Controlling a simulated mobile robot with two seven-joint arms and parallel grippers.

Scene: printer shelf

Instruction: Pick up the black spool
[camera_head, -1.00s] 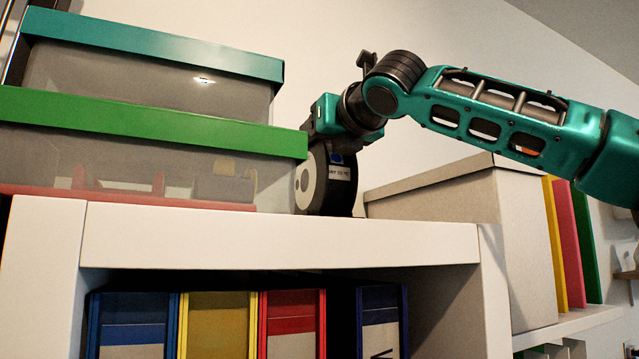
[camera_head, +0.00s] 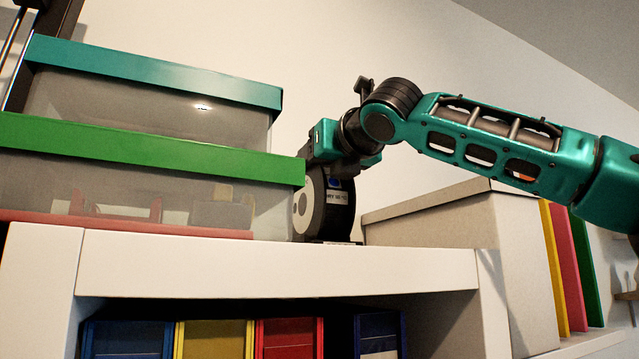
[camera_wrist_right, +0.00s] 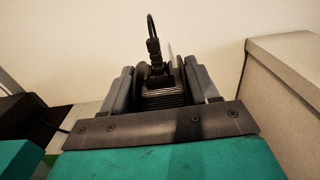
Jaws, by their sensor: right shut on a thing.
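The black spool (camera_head: 325,205) stands upright on the white shelf top (camera_head: 280,265), with a pale grey hub on its left face and a small label on its rim. My right gripper (camera_head: 336,168) comes down on it from above and is shut on its upper part. In the right wrist view the dark spool (camera_wrist_right: 165,92) is between my two fingers, its far side hidden. Any gap under the spool is too small to tell. My left gripper is not in view.
Clear boxes with a green lid (camera_head: 150,148) and a teal lid (camera_head: 150,75) are stacked close to the spool's left. A beige lidded box (camera_head: 450,230) is at right, with coloured folders (camera_head: 565,265) beyond. Binders (camera_head: 215,338) sit below the shelf top.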

